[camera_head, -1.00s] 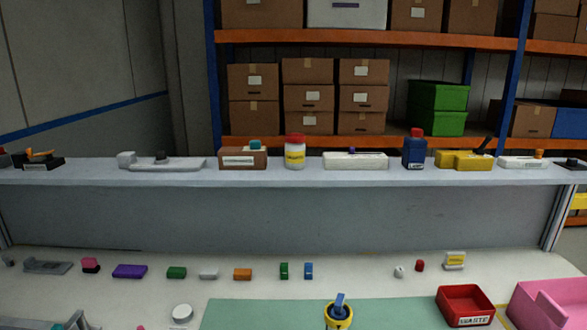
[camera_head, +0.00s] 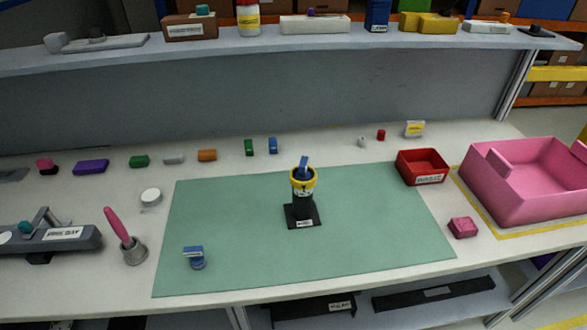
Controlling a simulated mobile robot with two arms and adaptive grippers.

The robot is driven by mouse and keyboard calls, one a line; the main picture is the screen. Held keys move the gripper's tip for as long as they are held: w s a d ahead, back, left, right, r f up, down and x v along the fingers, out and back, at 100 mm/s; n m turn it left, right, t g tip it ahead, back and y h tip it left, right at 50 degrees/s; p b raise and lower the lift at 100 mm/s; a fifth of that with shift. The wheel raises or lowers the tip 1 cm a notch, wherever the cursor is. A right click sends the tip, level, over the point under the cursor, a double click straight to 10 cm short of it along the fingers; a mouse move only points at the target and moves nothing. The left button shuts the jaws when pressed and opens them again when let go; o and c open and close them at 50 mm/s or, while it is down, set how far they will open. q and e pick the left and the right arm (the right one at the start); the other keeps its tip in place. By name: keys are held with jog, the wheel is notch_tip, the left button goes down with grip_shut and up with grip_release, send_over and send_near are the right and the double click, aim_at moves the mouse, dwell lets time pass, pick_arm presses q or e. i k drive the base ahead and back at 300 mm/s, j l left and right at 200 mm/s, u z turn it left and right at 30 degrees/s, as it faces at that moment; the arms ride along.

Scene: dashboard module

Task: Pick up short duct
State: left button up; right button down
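I cannot tell for sure which thing is the short duct; no readable label names it. Small pieces stand in a row on the white bench: a purple block (camera_head: 91,167), a green block (camera_head: 139,161), a light grey piece (camera_head: 174,158), an orange block (camera_head: 207,155), an upright green piece (camera_head: 249,147) and an upright blue piece (camera_head: 273,145). A blue piece (camera_head: 194,256) stands at the green mat's front left. A dark cup with a yellow rim (camera_head: 303,187) holds a blue item on a black base at the mat's middle. Neither gripper is in view.
The green mat (camera_head: 375,240) is mostly clear. A red bin labelled waste (camera_head: 423,167) and a large pink bin (camera_head: 530,190) stand right, with a pink block (camera_head: 463,227) near them. A pink-handled tool (camera_head: 118,228) stands left. A raised shelf (camera_head: 230,45) runs behind.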

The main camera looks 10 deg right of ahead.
aim_at(303, 213)
jog(key=j+z, duration=0.3)
jog(key=j, duration=0.25)
jog(key=j+z, duration=0.25)
jog(key=j, duration=0.35)
jog(key=k+j+z, duration=0.1)
jog(key=j+z, duration=0.2)
jog(key=j, duration=0.25)
jog(key=k+j+z, duration=0.25)
jog(key=j, duration=0.3)
jog(key=i, duration=0.1)
